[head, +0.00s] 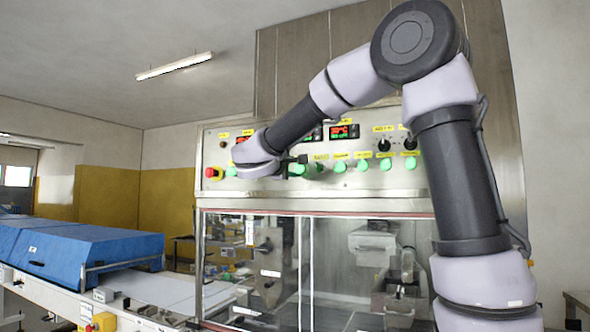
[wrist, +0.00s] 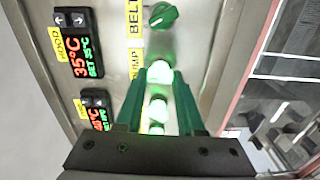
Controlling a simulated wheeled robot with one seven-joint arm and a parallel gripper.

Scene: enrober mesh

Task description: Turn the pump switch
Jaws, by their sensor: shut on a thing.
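The pump switch (wrist: 159,72) is a knob on the control panel that glows green in the wrist view. The yellow label beside it is partly hidden and reads as PUMP. My gripper (wrist: 157,84) has its two green fingers on either side of this knob and is shut on it. In the head view my gripper (head: 291,166) is at the panel's lower row of green knobs, and the arm hides part of that row. The exact angle of the pump switch is hard to read through the glow.
The steel control panel (head: 215,137) carries several green knobs, red displays and a red emergency button (head: 212,173) at its left. The green belt knob (wrist: 162,15) is beside the pump switch. Clear guard windows are below. A blue-covered conveyor (head: 90,250) stands at left.

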